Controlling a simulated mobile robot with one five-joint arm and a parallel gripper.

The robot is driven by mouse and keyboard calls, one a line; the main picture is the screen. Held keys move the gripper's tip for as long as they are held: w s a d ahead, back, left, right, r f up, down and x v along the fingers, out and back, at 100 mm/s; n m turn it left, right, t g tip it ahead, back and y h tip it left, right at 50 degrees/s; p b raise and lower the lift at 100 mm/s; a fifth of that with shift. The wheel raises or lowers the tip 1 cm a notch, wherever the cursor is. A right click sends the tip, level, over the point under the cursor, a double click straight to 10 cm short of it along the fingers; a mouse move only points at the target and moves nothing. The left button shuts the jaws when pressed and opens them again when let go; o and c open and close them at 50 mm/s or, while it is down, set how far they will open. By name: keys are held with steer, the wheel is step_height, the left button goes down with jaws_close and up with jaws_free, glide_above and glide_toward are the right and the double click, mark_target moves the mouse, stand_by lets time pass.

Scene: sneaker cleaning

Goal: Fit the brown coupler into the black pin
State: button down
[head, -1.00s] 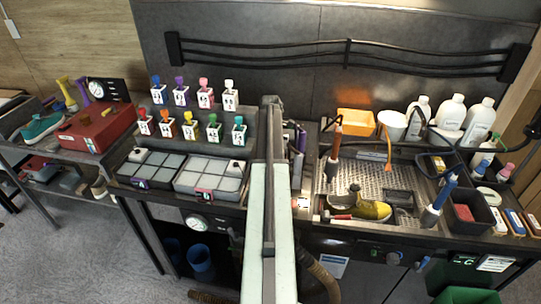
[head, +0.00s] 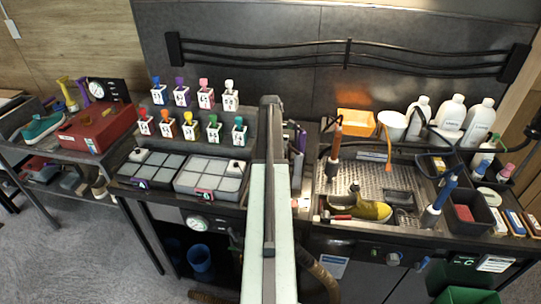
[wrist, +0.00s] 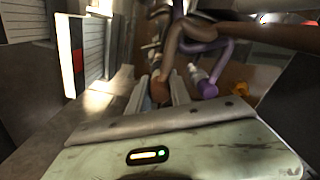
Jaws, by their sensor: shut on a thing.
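In the wrist view, my gripper (wrist: 162,91) is shut on the brown coupler (wrist: 159,92), which shows as a rounded brown end between the two pale fingers. A purple coupler (wrist: 207,89) on a purple hose hangs just right of the fingers, apart from the held one. I cannot make out the black pin with certainty in either view. In the head view my arm's pale link and dark column cover the middle, and my gripper is not visible there.
A thick brown hose (wrist: 245,30) crosses the upper right of the wrist view, close to the fingers. A pale slatted block (wrist: 88,50) stands at the left. In the head view, the sink tray (head: 370,177) with a yellow-green sneaker (head: 372,211) lies right of my arm.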

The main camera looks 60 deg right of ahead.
steer(key=shift+f, duration=0.15)
steer(key=shift+f+b, duration=0.35)
steer(key=shift+b, duration=0.15)
steer(key=shift+f+b, duration=1.25)
steer(key=c, duration=1.1)
jaws_free()
steer(key=shift+r, duration=0.1)
step_height(320, 180, up, 8)
steer(key=p, duration=0.8)
steer(key=shift+f, duration=0.2)
